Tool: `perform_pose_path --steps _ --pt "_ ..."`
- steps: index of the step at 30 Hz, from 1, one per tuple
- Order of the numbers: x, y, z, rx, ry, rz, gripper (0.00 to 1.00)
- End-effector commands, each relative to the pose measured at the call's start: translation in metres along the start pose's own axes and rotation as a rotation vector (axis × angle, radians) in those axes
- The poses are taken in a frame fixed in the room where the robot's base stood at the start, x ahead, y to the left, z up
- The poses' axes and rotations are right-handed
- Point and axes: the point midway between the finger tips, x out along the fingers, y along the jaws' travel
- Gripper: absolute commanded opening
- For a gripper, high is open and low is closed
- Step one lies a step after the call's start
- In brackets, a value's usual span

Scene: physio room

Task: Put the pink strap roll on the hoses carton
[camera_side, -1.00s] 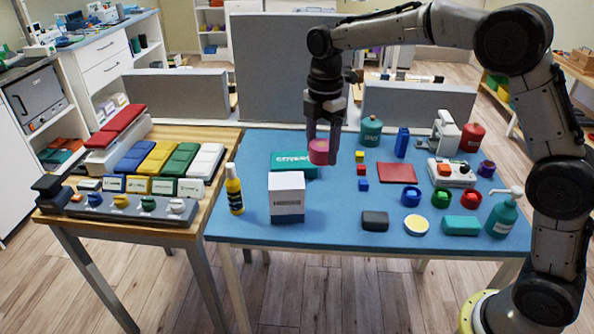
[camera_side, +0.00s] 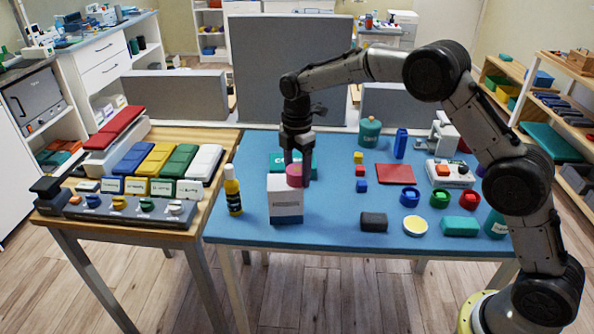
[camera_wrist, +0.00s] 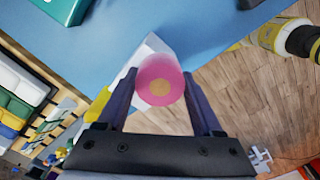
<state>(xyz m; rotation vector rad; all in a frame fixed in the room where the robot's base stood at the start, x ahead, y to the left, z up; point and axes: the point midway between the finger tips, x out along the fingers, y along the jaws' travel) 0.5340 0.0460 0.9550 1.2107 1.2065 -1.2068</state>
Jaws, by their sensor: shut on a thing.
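My gripper (camera_side: 296,176) is shut on the pink strap roll (camera_side: 294,171), held between its two fingers. The roll shows end-on with an orange core in the wrist view (camera_wrist: 160,80). A white carton with a dark blue lower band (camera_side: 286,208) stands upright at the table's front left. The roll appears over or just behind its top; contact cannot be told. In the wrist view the roll and fingers hide part of the white carton (camera_wrist: 152,46). A teal carton (camera_side: 278,160) lies behind, partly hidden by my gripper. The lettering is too small to tell which carton is hoses.
A dark grey block (camera_side: 374,222), a cream-topped round tin (camera_side: 414,225) and small cubes lie to the right. Grey panels (camera_side: 290,70) stand behind the blue table (camera_side: 330,228).

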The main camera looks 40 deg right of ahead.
Motion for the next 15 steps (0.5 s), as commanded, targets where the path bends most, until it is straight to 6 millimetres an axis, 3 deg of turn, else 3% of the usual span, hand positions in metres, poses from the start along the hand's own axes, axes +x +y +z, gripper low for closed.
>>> perform_pose_path --steps 8,9,13,15 --pt "0.0027 -0.0002 0.0 0.0 0.0 0.0 0.13" --pt "0.0029 -0.0001 0.0 0.0 0.0 0.0 0.71" --pt "0.0029 -0.0002 0.0 0.0 0.0 0.0 0.94" --pt "0.0029 -0.0002 0.0 0.0 0.0 0.0 0.97"
